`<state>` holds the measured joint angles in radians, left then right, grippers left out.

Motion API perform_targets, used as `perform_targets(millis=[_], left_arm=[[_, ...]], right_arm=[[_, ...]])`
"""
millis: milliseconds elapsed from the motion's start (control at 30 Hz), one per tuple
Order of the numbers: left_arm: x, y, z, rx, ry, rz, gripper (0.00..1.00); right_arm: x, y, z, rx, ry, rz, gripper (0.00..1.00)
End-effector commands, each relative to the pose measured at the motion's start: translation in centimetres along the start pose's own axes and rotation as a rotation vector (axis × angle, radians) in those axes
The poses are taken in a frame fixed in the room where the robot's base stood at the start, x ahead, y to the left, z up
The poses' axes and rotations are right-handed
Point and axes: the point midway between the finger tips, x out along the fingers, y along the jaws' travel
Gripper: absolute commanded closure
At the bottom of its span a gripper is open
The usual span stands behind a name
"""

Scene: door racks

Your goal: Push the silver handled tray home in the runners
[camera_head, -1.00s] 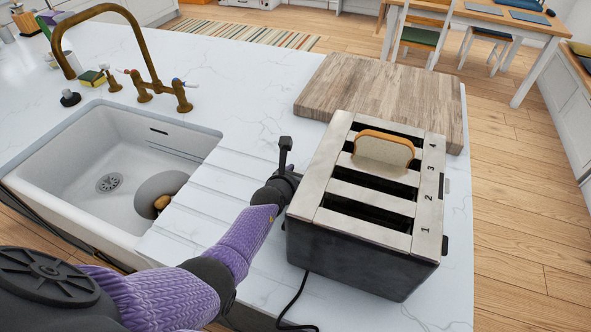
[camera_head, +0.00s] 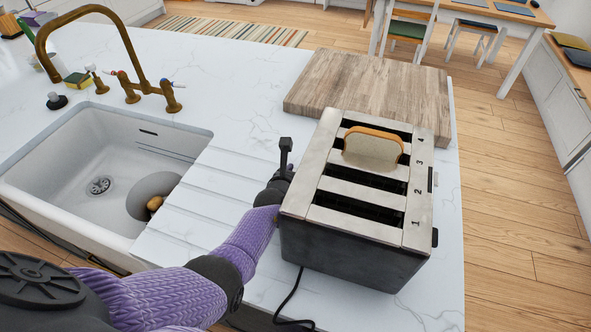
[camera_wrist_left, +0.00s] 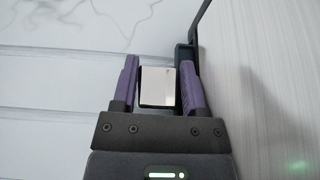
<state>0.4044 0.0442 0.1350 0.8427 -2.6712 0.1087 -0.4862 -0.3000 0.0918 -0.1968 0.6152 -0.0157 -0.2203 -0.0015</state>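The toaster (camera_head: 364,233), with a dark body and silver slotted top, stands on the counter. A slice of bread (camera_head: 373,148) sits in one slot. My left gripper (camera_head: 278,183) is low against the toaster's left side. The rest of the tray and the runners are hidden. My right gripper is not in view.
A wooden board (camera_head: 372,88) lies behind the toaster. A white sink (camera_head: 60,172) with a brass tap (camera_head: 130,92) is to the left, with a grooved drainer beside it. A black cord (camera_head: 289,297) lies in front. The counter's right edge is close to the toaster.

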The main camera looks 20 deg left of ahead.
Motion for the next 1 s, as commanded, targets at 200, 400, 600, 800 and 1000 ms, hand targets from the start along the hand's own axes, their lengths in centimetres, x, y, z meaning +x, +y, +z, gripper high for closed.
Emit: perform_targets(millis=[200,400,600,800,1000], left_arm=[[0.0,-0.3,0.0,-0.002,0.001,-0.006,0.03],[0.0,-0.3,-0.1,-0.002,0.002,-0.007,0.03],[-0.6,-0.3,0.1,-0.002,0.004,-0.007,0.03],[-4.5,-0.3,0.6,-0.004,0.004,-0.007,0.03],[-8.2,-0.1,0.4,-0.004,0.002,-0.004,0.03]], right_arm=[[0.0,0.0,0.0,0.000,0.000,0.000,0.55],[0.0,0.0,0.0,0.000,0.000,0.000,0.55],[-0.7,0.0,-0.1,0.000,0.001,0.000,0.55],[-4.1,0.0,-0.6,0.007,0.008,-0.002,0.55],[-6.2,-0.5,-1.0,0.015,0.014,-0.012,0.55]])
